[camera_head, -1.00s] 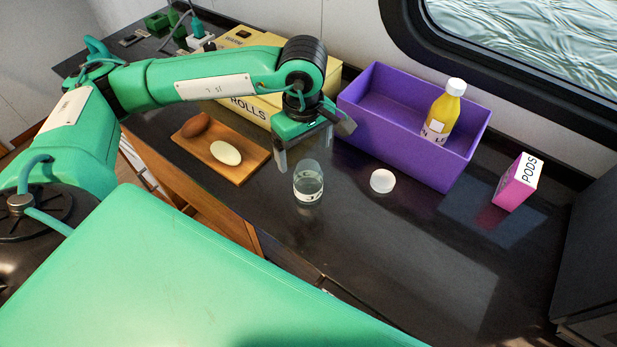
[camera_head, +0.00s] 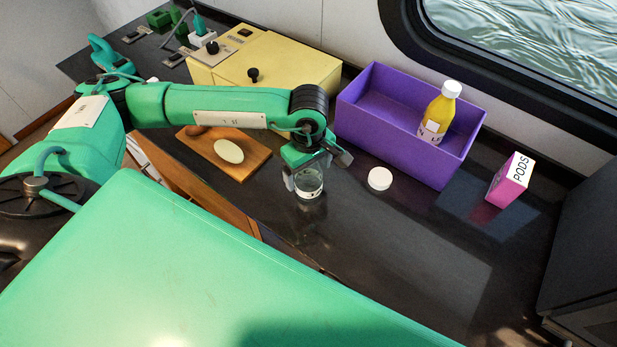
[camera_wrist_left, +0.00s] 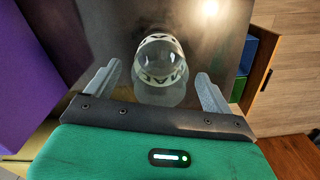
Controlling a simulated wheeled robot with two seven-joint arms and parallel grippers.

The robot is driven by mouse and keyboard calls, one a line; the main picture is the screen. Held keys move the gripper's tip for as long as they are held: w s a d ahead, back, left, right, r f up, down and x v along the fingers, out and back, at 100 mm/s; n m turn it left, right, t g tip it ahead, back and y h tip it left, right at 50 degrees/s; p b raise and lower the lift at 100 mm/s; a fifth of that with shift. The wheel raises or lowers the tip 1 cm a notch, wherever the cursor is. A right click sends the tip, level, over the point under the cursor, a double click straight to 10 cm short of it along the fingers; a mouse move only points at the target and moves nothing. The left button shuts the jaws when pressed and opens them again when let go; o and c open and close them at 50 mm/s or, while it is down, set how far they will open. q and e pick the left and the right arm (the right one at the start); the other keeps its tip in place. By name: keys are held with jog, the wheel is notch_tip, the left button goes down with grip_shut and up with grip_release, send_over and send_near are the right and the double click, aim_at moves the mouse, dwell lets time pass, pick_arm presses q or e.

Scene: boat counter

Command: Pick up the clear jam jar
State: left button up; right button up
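The clear jam jar (camera_head: 308,184) stands upright on the dark counter, a patterned light band around it. In the left wrist view the jar (camera_wrist_left: 161,62) lies between the two grey fingers, with a gap on each side. My left gripper (camera_head: 311,172) is open and low over the jar, one finger on either side; in the wrist view the gripper (camera_wrist_left: 160,88) shows no contact. The gripper body hides part of the jar's top in the head view. My right gripper is in neither view.
A white lid (camera_head: 380,178) lies right of the jar. A purple bin (camera_head: 395,139) holding a yellow bottle (camera_head: 437,115) stands behind. A pink box (camera_head: 508,181) stands at right. The counter front right is clear.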

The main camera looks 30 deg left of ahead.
pick_arm(q)
jog(key=c, duration=1.1)
jog(key=shift+c, duration=0.2)
jog(key=shift+r, duration=0.15)
